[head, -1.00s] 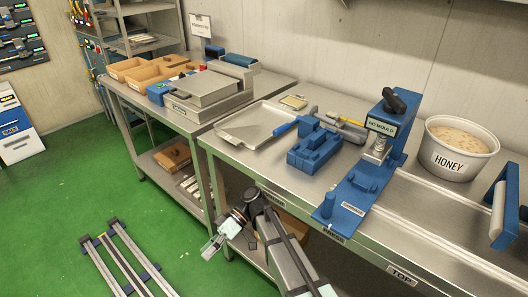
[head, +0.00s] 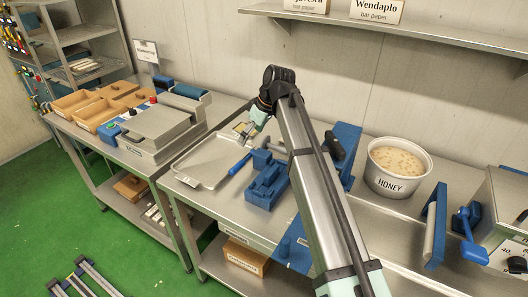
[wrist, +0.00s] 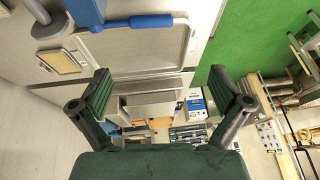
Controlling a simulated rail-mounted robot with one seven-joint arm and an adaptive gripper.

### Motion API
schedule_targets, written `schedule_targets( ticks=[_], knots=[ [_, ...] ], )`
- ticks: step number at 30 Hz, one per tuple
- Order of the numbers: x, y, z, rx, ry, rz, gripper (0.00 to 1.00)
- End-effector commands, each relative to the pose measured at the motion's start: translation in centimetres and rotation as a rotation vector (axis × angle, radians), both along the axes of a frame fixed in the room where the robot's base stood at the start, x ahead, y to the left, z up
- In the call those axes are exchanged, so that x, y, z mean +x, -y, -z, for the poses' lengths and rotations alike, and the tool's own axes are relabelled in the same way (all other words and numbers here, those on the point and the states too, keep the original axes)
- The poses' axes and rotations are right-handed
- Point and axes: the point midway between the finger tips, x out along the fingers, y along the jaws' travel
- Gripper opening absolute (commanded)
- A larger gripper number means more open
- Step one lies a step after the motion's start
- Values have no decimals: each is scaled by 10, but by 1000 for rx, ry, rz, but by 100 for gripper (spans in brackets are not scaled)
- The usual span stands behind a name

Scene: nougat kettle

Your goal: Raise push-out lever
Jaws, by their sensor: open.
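My gripper (head: 256,119) is raised above the back of the work table, near the wall; in the wrist view its two dark fingers (wrist: 160,98) are spread apart with nothing between them. A blue press stand (head: 347,138) stands to its right, with a black handle (head: 335,147) on its upper part. My arm hides much of the stand. At the right edge area a blue lever with a knob (head: 466,240) is attached near a metal box. I cannot tell from the frames which of these is the push-out lever.
A blue mould block (head: 266,182), a metal tray (head: 205,160) and a blue-handled tool (head: 238,165) lie on the table. A honey tub (head: 396,168) stands right of the press. A shelf (head: 400,28) juts from the wall above. The tray also shows in the wrist view (wrist: 150,62).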

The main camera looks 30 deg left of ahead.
Motion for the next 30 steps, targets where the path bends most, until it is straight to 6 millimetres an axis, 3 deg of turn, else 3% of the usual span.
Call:
schedule_targets(
  ticks=[3, 8, 30],
  knots=[
    [8, -2, -11, -5, 27, 15, 100],
    [6, -6, 1, -6, 29, 17, 100],
    [-4, -58, 125, -7, 25, 14, 100]
  ],
)
